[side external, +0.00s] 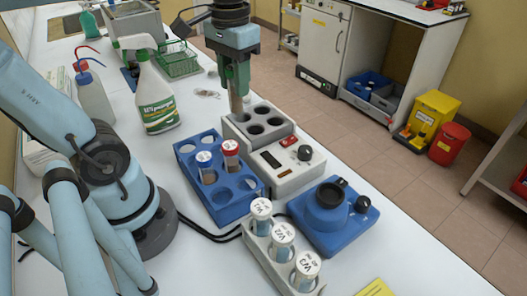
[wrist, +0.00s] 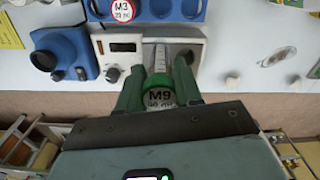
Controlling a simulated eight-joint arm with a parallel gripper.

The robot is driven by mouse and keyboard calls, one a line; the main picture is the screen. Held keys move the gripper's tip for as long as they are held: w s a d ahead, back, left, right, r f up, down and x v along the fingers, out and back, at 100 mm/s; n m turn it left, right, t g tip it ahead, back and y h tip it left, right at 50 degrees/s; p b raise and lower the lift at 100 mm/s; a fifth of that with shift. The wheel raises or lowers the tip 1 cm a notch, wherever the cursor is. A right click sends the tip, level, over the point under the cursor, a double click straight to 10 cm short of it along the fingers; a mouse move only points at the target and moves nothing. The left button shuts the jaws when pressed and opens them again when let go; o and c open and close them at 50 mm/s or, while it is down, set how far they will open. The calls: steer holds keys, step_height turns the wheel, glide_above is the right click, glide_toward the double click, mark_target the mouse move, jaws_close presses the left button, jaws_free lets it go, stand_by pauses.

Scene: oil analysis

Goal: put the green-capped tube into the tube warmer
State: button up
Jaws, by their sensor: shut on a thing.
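My gripper (side external: 236,80) is shut on the green-capped tube, labelled M9. The green cap (wrist: 159,93) sits between the fingers in the wrist view, and the clear tube body (side external: 236,103) points down below them. The tube warmer (side external: 293,180) is a grey-white box with a block of dark round wells, a display and a black knob; it also shows in the wrist view (wrist: 108,32). The tube's lower end is at the back left corner of the well block. I cannot tell whether its tip is inside a well or just above it.
A blue rack (side external: 222,213) beside the warmer holds a white-capped tube (side external: 205,167) and a red-capped tube (side external: 231,155). A blue mixer (side external: 318,235) and a rack of W-labelled tubes (side external: 262,252) stand in front. A spray bottle (side external: 156,97) stands left of my gripper.

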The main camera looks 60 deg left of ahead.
steer(key=w+r, duration=0.1)
steer(key=w, duration=0.3)
steer(key=shift+w+d+f, duration=0.1)
steer(key=shift+f, duration=2.6)
steer(key=shift+d+f, duration=0.1)
steer(key=shift+f, duration=2.55)
steer(key=o, duration=1.1)
step_height(320, 180, up, 12)
